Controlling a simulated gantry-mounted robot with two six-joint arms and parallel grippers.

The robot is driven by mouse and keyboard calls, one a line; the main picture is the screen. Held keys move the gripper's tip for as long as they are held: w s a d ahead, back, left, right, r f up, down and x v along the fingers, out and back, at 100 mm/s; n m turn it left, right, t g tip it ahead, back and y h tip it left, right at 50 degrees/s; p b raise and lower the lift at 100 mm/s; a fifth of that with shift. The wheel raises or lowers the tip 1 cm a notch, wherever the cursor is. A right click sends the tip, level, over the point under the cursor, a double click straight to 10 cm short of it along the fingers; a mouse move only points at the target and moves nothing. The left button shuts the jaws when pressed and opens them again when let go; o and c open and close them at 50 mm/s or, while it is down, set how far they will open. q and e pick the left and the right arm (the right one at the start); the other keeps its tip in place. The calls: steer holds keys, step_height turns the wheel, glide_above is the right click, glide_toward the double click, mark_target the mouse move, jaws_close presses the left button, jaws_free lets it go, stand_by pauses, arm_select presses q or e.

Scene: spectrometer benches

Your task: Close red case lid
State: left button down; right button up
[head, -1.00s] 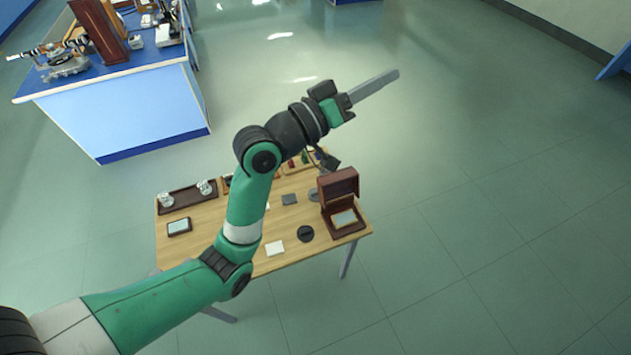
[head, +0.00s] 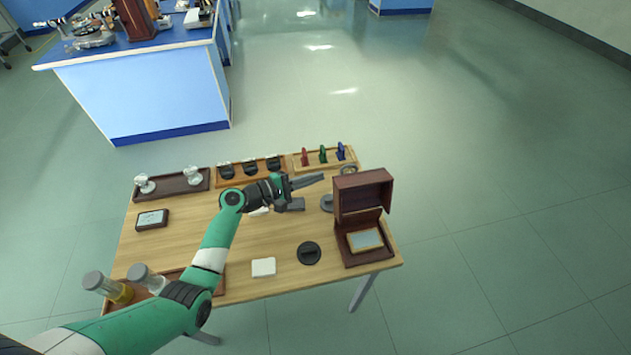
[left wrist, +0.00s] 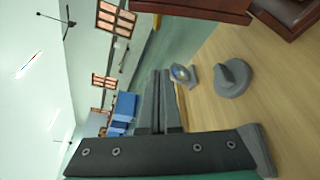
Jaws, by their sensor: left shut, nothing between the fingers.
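The red-brown case (head: 363,215) stands at the right end of the wooden table. Its lid (head: 362,195) is raised, and a framed pale panel (head: 365,239) shows in its base. Parts of the case also show at the top right of the left wrist view (left wrist: 290,14). My left gripper (head: 322,178) is shut and empty. It is above the table, to the left of the raised lid and apart from it. In the left wrist view its closed fingers (left wrist: 158,75) point away from the camera. My right gripper is not in view.
The table (head: 225,272) also holds a round black piece (head: 309,253), a white pad (head: 263,267), a grey knob piece (left wrist: 234,77) and trays along the back. A tray with two cylinders (head: 118,287) lies at front left. Open floor surrounds the right side.

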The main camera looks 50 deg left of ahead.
mark_target(340, 176)
arm_select(q)
steer(key=w+d, duration=0.4)
steer(key=w, duration=0.1)
steer(key=shift+w+d+r+b, duration=0.15)
steer(key=shift+w+r+b, duration=0.2)
steer(key=shift+r+b, duration=0.1)
